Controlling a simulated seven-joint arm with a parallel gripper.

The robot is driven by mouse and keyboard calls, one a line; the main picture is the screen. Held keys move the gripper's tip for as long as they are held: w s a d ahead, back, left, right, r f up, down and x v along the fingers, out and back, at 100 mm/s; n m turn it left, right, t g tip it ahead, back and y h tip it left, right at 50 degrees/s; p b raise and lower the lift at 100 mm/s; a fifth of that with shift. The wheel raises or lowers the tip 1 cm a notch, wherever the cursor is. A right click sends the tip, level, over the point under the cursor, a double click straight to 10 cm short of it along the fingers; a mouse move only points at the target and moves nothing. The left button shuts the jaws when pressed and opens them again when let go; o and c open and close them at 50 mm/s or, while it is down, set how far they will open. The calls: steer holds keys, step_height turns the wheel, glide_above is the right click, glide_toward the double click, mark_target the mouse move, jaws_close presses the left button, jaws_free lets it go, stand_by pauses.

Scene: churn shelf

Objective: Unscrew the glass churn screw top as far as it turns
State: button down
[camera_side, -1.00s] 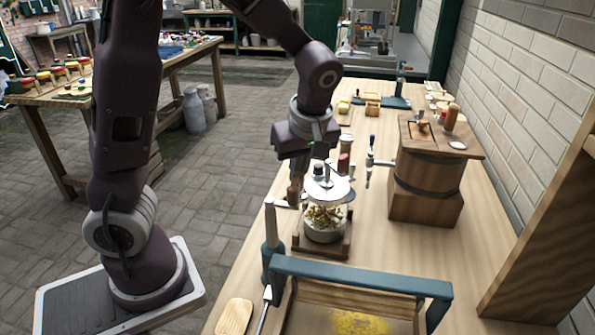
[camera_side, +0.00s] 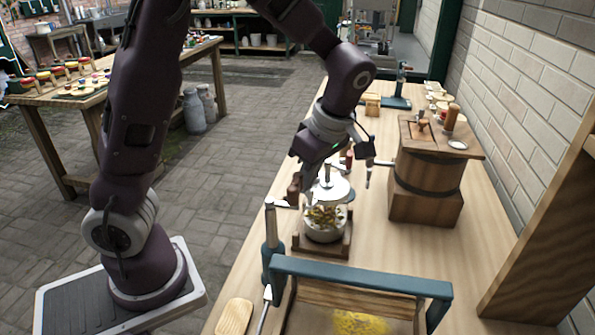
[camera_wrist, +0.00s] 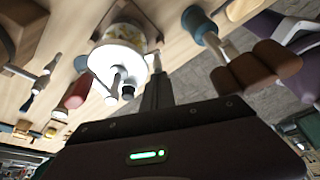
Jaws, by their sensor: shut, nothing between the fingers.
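The glass churn (camera_side: 325,216) stands upright on a wooden base on the bench, with yellowish contents showing through the glass. Its pale round screw top (camera_side: 333,189) sits on the jar and carries a short upright post. The top also shows in the wrist view (camera_wrist: 112,68), with a crank shaft and a dark knob near it. My gripper (camera_side: 309,199) is shut and empty, its fingers pointing down at the near left side of the top. In the wrist view the closed fingers (camera_wrist: 157,80) lie beside the rim; I cannot tell whether they touch it.
A wooden barrel churn (camera_side: 426,180) with a side crank stands to the right. A teal-framed wooden press (camera_side: 360,280) stands in front, its post close to the glass churn's left. Small jars are crowded behind.

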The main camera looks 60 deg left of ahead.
steer(key=shift+w+d+n+g, duration=0.25)
steer(key=shift+d+n, duration=0.25)
steer(key=shift+n, duration=0.4)
steer(key=shift+w+d+n+g, duration=0.2)
steer(key=shift+d+n, duration=0.25)
steer(key=shift+n, duration=0.45)
steer(key=shift+d+n+h, duration=0.15)
steer(key=shift+n+h, duration=0.15)
steer(key=s+a, duration=0.2)
steer(key=a, duration=0.1)
steer(key=s+v, duration=0.1)
steer(key=v, duration=0.9)
steer(key=s+d+m+t+h, duration=0.1)
steer(key=s+m+t, duration=0.3)
steer(key=s+m, duration=0.4)
steer(key=s+d+m+t+h, duration=0.2)
steer(key=s+m, duration=0.6)
steer(key=m, duration=0.9)
steer(key=shift+s+d+m+t, duration=0.2)
steer(key=shift+m+t, duration=0.1)
steer(key=shift+t, duration=0.55)
